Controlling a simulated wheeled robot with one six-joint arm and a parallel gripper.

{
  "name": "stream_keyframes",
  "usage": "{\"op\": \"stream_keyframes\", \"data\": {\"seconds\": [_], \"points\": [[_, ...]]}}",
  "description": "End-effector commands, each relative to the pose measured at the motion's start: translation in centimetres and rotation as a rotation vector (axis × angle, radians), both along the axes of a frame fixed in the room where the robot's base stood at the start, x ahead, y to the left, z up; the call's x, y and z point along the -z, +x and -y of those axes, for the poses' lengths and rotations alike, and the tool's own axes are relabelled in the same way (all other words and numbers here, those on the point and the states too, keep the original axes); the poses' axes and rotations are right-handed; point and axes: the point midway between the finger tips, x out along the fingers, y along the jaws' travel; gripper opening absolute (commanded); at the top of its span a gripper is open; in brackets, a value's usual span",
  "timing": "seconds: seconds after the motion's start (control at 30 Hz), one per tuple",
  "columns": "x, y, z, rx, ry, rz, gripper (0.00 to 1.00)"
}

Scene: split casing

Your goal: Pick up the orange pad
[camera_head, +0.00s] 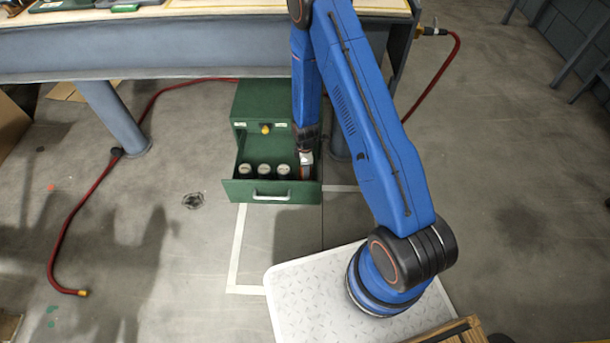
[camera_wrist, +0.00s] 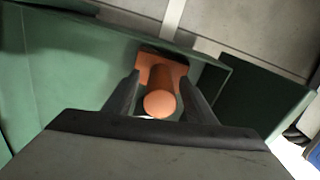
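The orange pad (camera_wrist: 160,75) lies in the open green drawer, in a corner by the wall. In the wrist view it shows a flat, blocky base and a rounded, stem-like part with a disc-shaped end toward me. My gripper (camera_wrist: 160,90) is open, with one dark finger on each side of the pad's round part. A narrow gap shows beside the round end. In the head view my gripper (camera_head: 305,168) reaches down into the drawer's right side, and only a small bit of orange shows there. My arm hides most of the pad in that view.
The green drawer (camera_head: 271,192) is pulled out of a green cabinet (camera_head: 262,103) beneath the workbench (camera_head: 180,50). Several light-topped cylinders (camera_head: 264,170) stand in the drawer left of my gripper. Red hoses (camera_head: 69,225) run over the floor. Open floor lies left of the drawer.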

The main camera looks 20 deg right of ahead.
Motion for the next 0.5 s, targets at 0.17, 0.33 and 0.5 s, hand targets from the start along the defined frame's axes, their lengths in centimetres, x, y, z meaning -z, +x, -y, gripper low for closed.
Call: {"op": "stream_keyframes", "data": {"seconds": [0.17,0.33,0.5], "points": [[-0.02,-0.01,0.00,0.000,0.000,0.000,0.08],[-0.03,0.00,0.00,0.000,0.000,0.000,0.02],[-0.28,0.03,-0.01,0.000,0.000,0.001,0.02]]}}
